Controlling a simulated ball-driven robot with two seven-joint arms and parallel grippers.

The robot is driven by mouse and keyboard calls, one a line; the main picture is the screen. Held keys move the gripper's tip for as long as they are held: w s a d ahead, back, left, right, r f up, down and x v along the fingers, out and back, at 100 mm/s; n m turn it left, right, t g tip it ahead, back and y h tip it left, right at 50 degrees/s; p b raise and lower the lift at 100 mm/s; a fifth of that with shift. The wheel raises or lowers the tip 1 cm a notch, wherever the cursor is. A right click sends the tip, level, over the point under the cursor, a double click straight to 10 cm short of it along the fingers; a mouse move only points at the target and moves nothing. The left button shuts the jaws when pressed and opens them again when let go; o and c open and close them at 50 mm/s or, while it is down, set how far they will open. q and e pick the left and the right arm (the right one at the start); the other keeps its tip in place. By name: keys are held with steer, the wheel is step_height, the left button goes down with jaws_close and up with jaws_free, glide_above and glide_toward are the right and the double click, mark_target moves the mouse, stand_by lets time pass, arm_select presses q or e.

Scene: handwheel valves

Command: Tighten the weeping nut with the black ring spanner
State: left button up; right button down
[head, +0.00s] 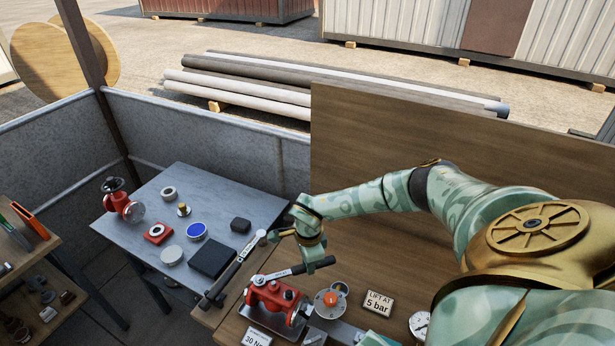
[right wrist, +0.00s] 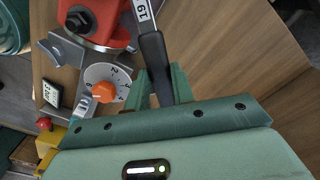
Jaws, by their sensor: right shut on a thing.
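My right gripper (head: 311,264) is shut on the black handle of a spanner (head: 283,273). In the right wrist view the black handle (right wrist: 154,52) lies between the fingers (right wrist: 163,85), and its steel shank carries a number that looks like 19. The spanner's far end lies over the top of a red valve body (head: 272,301) on the wooden bench. The red body also shows in the right wrist view (right wrist: 97,20). The nut is hidden, and I cannot tell whether the ring is seated on it. My left gripper is out of view.
A long black-handled wrench (head: 234,268) lies left of the valve. A grey table (head: 150,222) with several parts is at left. A wooden panel (head: 385,135) rises behind.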

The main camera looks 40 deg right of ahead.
steer(key=shift+r, duration=0.1)
stand_by(0.6)
steer(key=shift+w+r+y, duration=0.15)
steer(key=shift+y, duration=0.15)
steer(key=shift+r, duration=0.25)
steer(key=shift+w, duration=0.1)
steer(key=shift+w+d+n+b, duration=0.2)
steer(key=shift+w+n+b, duration=0.2)
steer(key=shift+n+b, duration=0.2)
steer(key=shift+r+t+y, duration=0.1)
steer(key=shift+t+y, duration=0.2)
stand_by(0.4)
